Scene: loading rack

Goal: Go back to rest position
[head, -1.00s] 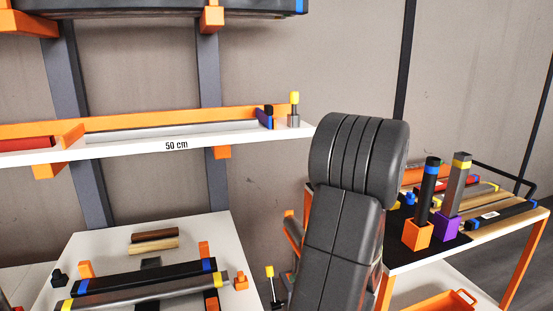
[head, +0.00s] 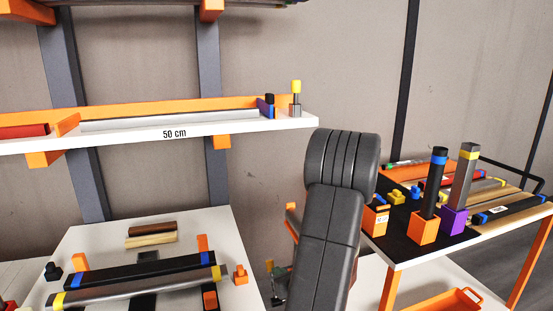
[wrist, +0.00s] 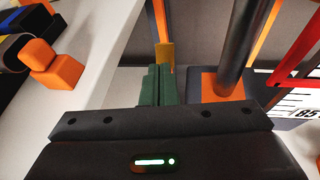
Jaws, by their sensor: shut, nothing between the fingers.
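My gripper (wrist: 157,88) shows in the wrist view with its green fingers together and nothing between them. The dark gripper body with a green light fills the bottom of that view. A yellow-brown piece (wrist: 166,53) shows just beyond the fingertips; I cannot tell whether they touch. A dark tube (wrist: 238,45) rises from an orange base (wrist: 218,84) right of the fingers. In the head view my dark arm stands upright at the centre and mostly hides the gripper.
A white shelf (head: 225,127) marked 50 cm crosses the left. Below it a white table (head: 95,237) holds bars with blue and yellow ends. At right, a table holds an orange holder (head: 424,228) and a purple holder (head: 453,220) with upright bars. Orange blocks (wrist: 57,68) lie left of my gripper.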

